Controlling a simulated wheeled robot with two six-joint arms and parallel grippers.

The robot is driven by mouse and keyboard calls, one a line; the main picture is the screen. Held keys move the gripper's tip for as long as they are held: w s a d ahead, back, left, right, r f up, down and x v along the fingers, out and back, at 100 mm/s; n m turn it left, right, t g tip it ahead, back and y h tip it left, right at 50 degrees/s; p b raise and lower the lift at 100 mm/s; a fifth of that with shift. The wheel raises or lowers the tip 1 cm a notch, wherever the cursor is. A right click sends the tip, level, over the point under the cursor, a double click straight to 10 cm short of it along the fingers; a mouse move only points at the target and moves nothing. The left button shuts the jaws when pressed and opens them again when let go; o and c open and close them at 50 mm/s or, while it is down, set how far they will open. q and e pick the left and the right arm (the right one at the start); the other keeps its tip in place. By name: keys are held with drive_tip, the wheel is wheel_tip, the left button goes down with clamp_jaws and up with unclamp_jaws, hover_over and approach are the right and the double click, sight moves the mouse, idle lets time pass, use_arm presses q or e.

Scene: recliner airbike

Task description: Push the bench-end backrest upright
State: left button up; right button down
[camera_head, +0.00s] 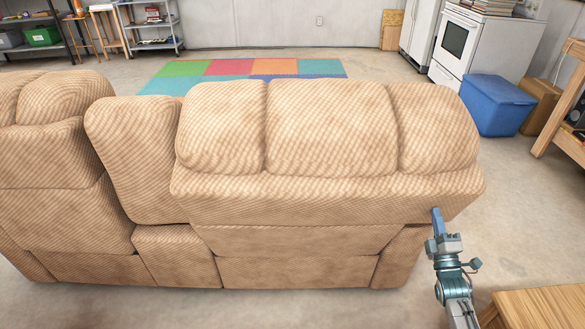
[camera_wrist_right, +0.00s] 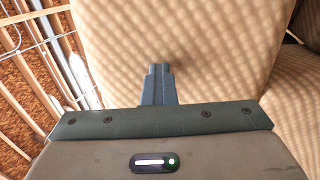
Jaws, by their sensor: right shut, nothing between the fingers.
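The bench-end backrest (camera_head: 330,187) is the wide tan cushioned back at the right end of the sofa in the head view. It leans back toward me and its lower edge overhangs the base. My right gripper (camera_head: 437,213) is shut and empty. Its blue fingertips are at the backrest's lower right edge; I cannot tell if they touch. In the right wrist view the shut fingers (camera_wrist_right: 158,72) point at the tan fabric (camera_wrist_right: 190,35), which fills most of the picture. My left gripper is not in view.
The other sofa sections (camera_head: 135,150) stand to the left. A wooden table (camera_head: 535,308) is close at the lower right of my right arm. A blue bin (camera_head: 497,105) stands beyond the sofa's right side. Bare concrete floor lies to the right of the sofa.

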sight(424, 219)
drive_tip(key=shift+f+b+x, duration=0.25)
drive_tip(key=shift+b+x, duration=0.05)
drive_tip(key=shift+x, duration=0.9)
drive_tip(key=shift+w+r, duration=0.1)
drive_tip(key=shift+w, duration=0.1)
drive_tip(key=shift+f+b+x, duration=0.25)
drive_tip(key=shift+b+x, duration=0.4)
drive_tip(key=shift+x, duration=0.65)
drive_tip(key=shift+w+a, duration=0.1)
drive_tip(key=shift+w, duration=0.1)
drive_tip(key=shift+f+b+x, duration=0.25)
drive_tip(key=shift+b+x, duration=0.65)
drive_tip(key=shift+x, duration=0.45)
drive_tip(key=shift+w, duration=0.3)
